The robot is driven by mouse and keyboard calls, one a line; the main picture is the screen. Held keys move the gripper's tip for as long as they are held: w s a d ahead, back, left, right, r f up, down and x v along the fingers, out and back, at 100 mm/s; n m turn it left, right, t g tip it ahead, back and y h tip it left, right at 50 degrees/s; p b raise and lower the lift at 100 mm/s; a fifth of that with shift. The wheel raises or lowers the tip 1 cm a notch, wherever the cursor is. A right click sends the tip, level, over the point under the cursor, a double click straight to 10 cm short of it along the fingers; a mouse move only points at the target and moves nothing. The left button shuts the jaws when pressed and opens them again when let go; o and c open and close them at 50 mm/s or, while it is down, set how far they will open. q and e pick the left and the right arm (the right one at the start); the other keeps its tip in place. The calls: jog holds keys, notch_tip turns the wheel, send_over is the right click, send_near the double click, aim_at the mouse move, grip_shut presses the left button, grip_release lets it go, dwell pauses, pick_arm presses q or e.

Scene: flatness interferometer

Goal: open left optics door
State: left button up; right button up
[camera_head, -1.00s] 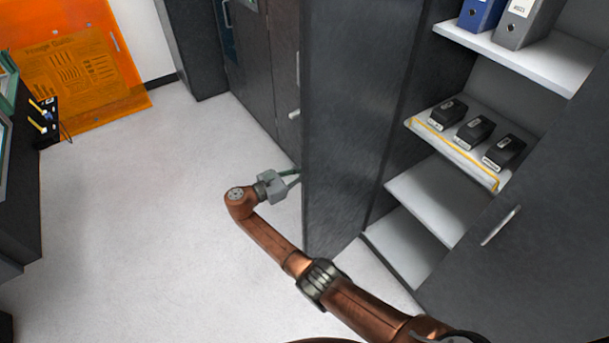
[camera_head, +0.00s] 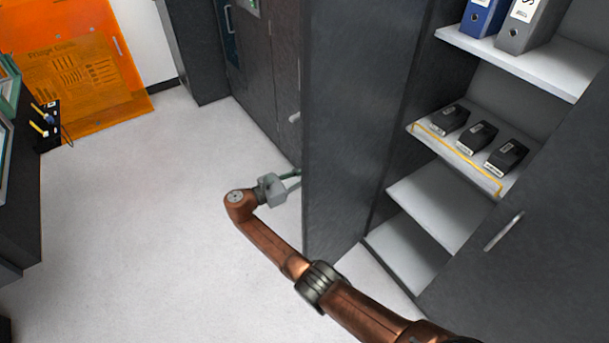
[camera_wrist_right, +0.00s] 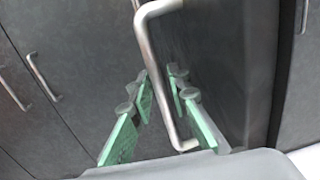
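The left optics door (camera_head: 345,130) is a dark grey panel standing swung out from the cabinet, with the shelves showing to its right. Its bar handle (camera_wrist_right: 157,55) shows in the right wrist view but is hidden behind the panel in the head view. My right gripper (camera_head: 292,180) is at the door's left, handle side. In the right wrist view its green-padded fingers (camera_wrist_right: 160,78) are apart, on either side of the handle, with a gap on the left. My left gripper is not in view.
Inside the cabinet are several shelves (camera_head: 435,210), with black boxes (camera_head: 477,137) and binders (camera_head: 535,22). Other dark cabinets (camera_head: 265,70) stand behind the open door. The floor (camera_head: 140,230) on the left is clear. An orange panel (camera_head: 80,70) stands at the back.

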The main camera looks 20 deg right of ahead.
jog(key=s+a, duration=0.2)
jog(key=a, duration=0.9)
jog(key=shift+a, duration=0.35)
jog(key=shift+d, duration=0.1)
